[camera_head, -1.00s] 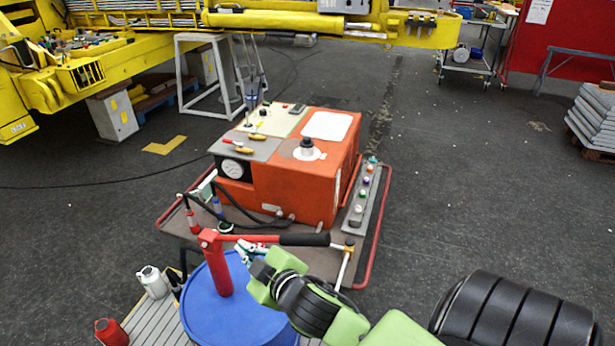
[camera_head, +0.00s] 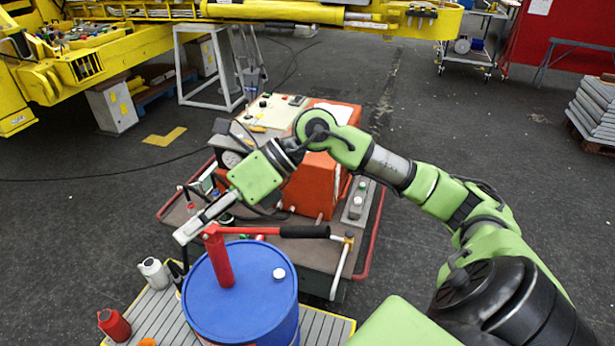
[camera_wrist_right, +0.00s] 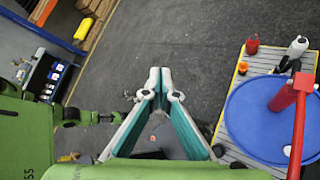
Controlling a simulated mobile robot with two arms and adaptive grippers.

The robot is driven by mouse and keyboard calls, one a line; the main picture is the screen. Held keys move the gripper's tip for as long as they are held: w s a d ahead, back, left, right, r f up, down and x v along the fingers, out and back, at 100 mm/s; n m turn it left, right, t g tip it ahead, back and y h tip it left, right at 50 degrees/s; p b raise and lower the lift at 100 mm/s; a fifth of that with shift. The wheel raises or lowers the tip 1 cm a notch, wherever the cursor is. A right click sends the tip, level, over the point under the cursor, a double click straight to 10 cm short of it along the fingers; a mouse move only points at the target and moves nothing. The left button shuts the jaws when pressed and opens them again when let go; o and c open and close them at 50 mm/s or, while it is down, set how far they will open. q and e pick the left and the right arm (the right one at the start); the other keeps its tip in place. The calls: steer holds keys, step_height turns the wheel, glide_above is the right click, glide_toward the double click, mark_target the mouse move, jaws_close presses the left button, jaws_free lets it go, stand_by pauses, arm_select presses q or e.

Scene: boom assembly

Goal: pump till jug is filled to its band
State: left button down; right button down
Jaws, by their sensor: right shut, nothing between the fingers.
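A red hand pump (camera_head: 219,262) stands on a blue drum (camera_head: 228,305). Its lever with a black grip (camera_head: 304,232) lies roughly level, pointing right. A white jug (camera_head: 153,272) and a red container (camera_head: 114,325) stand left of the drum; they also show in the right wrist view, the white jug (camera_wrist_right: 298,46) beside the red container (camera_wrist_right: 252,45). No band or fill level can be made out. My right gripper (camera_head: 181,236) is shut and empty, just left of the pump's top; its fingers (camera_wrist_right: 155,76) meet in the wrist view. My left gripper is not in view.
An orange power unit (camera_head: 320,185) stands behind the drum on a cart with a red rail (camera_head: 370,245), partly hidden by my right arm. A slatted platform (camera_head: 160,312) lies under the containers. Dark floor (camera_head: 80,220) to the left is clear.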

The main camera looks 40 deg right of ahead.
steer(key=s+d+f+m+g+h, duration=0.15)
steer(key=d+h, duration=0.85)
steer(key=d, duration=1.4)
steer(key=f+b, duration=0.6)
steer(key=f, duration=0.1)
steer(key=shift+s+a+f, duration=0.1)
steer(key=shift+s, duration=0.2)
steer(key=b+x, duration=0.3)
steer(key=s+d+b+x, duration=0.1)
steer(key=b+x, duration=0.3)
steer(key=s+b+x, duration=0.1)
steer(key=b+x, duration=0.2)
steer(key=x, duration=0.1)
steer(key=shift+s+d+f+b, duration=0.15)
steer(key=shift+f+b, duration=0.25)
steer(key=shift+f, duration=0.15)
steer(key=p+v, duration=0.3)
steer(key=v, duration=0.1)
steer(key=w+a+p+v, duration=0.1)
steer(key=p+v, duration=0.3)
steer(key=w+p+v, duration=0.1)
steer(key=p+v, duration=0.3)
steer(key=shift+w+a+r, duration=0.25)
steer(key=shift+f, duration=0.15)
